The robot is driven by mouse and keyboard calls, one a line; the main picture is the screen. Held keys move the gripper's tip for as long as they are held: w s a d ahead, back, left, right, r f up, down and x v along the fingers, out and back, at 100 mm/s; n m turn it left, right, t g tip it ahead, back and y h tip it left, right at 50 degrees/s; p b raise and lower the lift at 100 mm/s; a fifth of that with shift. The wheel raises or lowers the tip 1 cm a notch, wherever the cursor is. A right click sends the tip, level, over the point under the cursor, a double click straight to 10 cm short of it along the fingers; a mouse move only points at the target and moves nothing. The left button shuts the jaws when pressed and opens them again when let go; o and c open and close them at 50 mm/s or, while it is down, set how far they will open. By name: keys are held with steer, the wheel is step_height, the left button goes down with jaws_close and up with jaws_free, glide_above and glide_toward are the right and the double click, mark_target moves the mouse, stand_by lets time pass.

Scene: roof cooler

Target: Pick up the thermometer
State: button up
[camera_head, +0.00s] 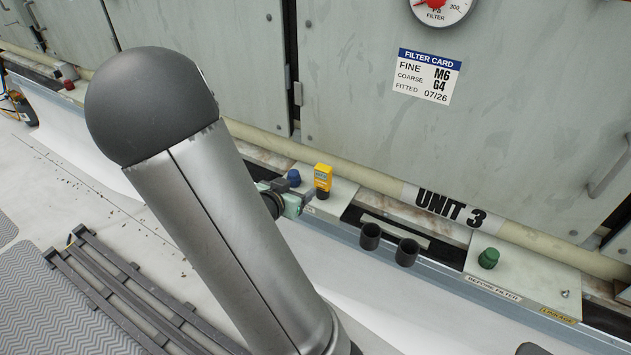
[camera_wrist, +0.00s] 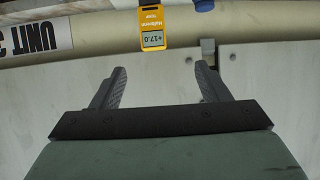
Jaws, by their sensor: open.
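The thermometer (camera_head: 322,177) is a small yellow device standing upright on a light ledge plate, next to a blue cap. In the wrist view the yellow thermometer (camera_wrist: 152,25) shows at the top, with a small grey display reading about 17.0. My gripper (camera_wrist: 161,85) is open, its two dark fingers apart with nothing between them. The thermometer lies beyond the fingertips, roughly in line with the gap and slightly left of its middle.
A blue cap (camera_head: 294,178) stands close left of the thermometer. Two black cups (camera_head: 388,243) and a green cap (camera_head: 488,258) sit along the ledge to the right. A cream pipe (camera_head: 380,188) and cabinet doors (camera_head: 480,120) rise behind. A dark slatted rack (camera_head: 140,300) lies lower left.

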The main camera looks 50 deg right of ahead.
mark_target(326, 167)
steer(key=shift+g+h, duration=0.3)
steer(key=shift+h, duration=0.2)
steer(key=x, duration=0.8)
steer(key=s+b+x, duration=0.1)
steer(key=x, duration=0.3)
steer(key=shift+d+r, duration=0.15)
steer(key=shift+r, duration=0.1)
steer(key=shift+w+x, duration=0.1)
steer(key=shift+x, duration=1.4)
steer(key=shift+w+x, duration=0.15)
steer(key=shift+x, duration=1.35)
steer(key=shift+r, duration=0.1)
steer(key=shift+c, duration=0.3)
jaws_close()
